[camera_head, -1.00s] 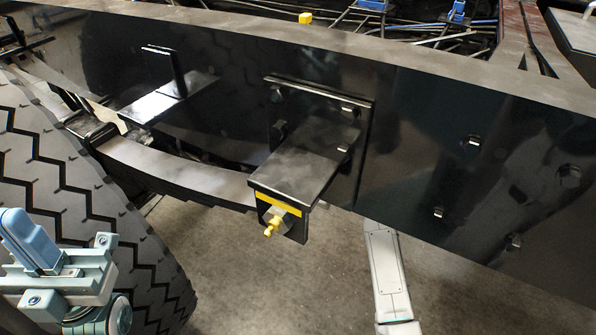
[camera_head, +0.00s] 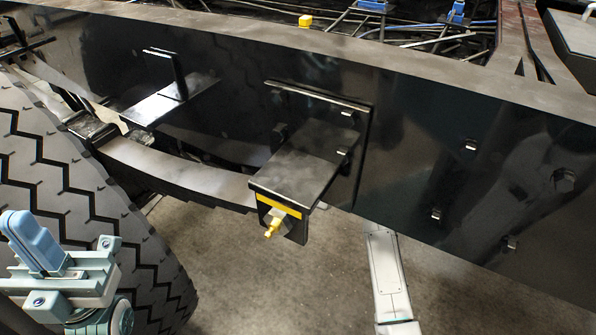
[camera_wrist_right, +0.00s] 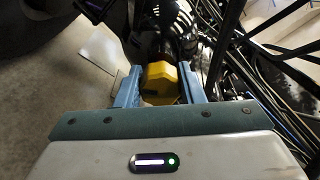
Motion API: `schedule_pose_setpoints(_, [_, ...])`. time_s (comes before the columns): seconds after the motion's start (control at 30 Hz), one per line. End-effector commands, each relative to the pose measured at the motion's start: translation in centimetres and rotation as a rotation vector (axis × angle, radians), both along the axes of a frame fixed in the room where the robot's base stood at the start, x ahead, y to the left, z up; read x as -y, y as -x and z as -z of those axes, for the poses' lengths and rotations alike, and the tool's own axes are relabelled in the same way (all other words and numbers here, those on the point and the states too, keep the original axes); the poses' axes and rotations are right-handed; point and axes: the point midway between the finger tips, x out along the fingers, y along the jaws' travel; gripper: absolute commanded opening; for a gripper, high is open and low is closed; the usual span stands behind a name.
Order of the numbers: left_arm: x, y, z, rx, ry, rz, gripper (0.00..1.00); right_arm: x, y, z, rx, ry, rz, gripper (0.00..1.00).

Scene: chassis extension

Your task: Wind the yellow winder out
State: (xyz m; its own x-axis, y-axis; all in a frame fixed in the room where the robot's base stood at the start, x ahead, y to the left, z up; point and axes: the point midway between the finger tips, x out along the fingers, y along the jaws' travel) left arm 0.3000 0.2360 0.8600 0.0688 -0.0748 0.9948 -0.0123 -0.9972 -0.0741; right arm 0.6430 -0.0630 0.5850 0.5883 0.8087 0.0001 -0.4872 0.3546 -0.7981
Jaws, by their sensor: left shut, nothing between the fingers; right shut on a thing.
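In the right wrist view my right gripper (camera_wrist_right: 160,72) is shut on a yellow angular piece (camera_wrist_right: 161,84), with one blue finger on each side of it. I take this piece to be the yellow winder; a dark round part lies just beyond it. In the head view a small yellow fitting (camera_head: 273,228) sticks out of the front of a black bracket on the chassis beam. Whether it belongs to the held piece I cannot tell. My right gripper is hidden in the head view. My left gripper (camera_head: 36,240) is shut and empty at lower left, in front of the tyre.
The long black chassis beam (camera_head: 430,150) crosses the head view, with bolts on its face. A large tyre (camera_head: 75,190) stands at left. A yellow block (camera_head: 305,20) shows behind the beam's top edge. Cables and bars (camera_wrist_right: 235,60) crowd the wrist view's right side.

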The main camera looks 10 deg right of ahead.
Motion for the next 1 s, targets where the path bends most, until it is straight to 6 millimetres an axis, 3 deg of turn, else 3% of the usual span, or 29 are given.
schedule_pose_setpoints(0.4, [0.0, -0.1, 0.07, 0.002, -0.001, 0.0, 0.0, -0.04, 0.04, 0.17, 0.127, 0.094, -0.001, 0.12])
schedule_pose_setpoints(0.87, [0.0, -0.09, 0.02, 0.004, 0.0, 0.0, 0.0, -0.05, 0.06, 0.15, 0.137, 0.101, -0.001, 0.12])
schedule_pose_setpoints(0.9, [0.0, -0.09, 0.02, 0.004, 0.0, 0.0, 0.0, -0.05, 0.06, 0.15, 0.137, 0.101, -0.001, 0.43])
schedule_pose_setpoints(1.0, [0.0, -0.08, 0.01, 0.004, 0.0, 0.0, 0.0, -0.05, 0.05, 0.13, 0.137, 0.101, -0.001, 0.57])
